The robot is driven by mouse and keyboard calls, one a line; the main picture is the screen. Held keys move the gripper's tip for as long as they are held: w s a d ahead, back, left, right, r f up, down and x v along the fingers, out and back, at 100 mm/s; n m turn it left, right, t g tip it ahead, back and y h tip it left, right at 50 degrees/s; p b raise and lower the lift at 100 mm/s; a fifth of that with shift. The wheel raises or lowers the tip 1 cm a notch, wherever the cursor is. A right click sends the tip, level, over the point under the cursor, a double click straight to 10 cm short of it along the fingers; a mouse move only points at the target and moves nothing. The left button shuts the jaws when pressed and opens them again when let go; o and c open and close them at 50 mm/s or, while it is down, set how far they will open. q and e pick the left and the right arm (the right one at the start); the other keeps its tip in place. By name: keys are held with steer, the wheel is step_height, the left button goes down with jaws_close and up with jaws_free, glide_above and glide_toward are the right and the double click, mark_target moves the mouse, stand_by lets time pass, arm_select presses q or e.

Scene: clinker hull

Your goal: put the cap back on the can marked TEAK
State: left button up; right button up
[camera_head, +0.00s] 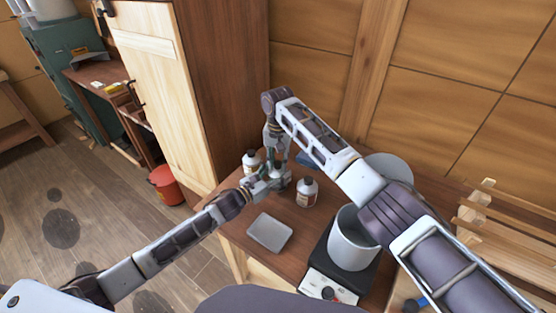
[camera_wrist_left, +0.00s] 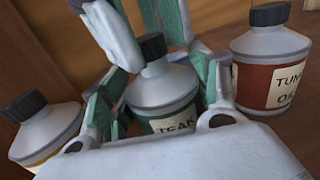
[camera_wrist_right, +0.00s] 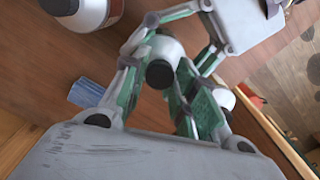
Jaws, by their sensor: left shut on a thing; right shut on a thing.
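The TEAK can (camera_wrist_left: 165,100), white-shouldered with a green label, stands between the fingers of my left gripper (camera_wrist_left: 160,115), which is shut on it. In the head view my left gripper (camera_head: 268,182) is among the cans at the back of the bench. The black cap (camera_wrist_left: 152,46) is at the can's neck, slightly tilted in the left wrist view. I cannot tell whether it is seated. My right gripper (camera_wrist_right: 165,85) comes from above and is shut around the cap (camera_wrist_right: 160,74), over the can's white top. In the head view the fingers largely hide can and cap.
A capped TUNG OIL can (camera_wrist_left: 270,65) stands right of the TEAK can, and another capped can (camera_wrist_left: 42,130) stands left. A grey tray (camera_head: 269,232), a white pot (camera_head: 352,240) on a black hotplate and a blue block (camera_wrist_right: 87,93) are on the bench.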

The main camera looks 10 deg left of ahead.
steer(key=shift+f, duration=0.1)
arm_select(q)
jaws_close()
arm_select(e)
steer(key=m, duration=0.6)
steer(key=shift+a+m, duration=0.1)
steer(key=shift+m, duration=0.2)
steer(key=m, duration=0.6)
steer(key=o, duration=0.6)
steer(key=shift+o, duration=0.2)
steer(key=shift+r, duration=2.2)
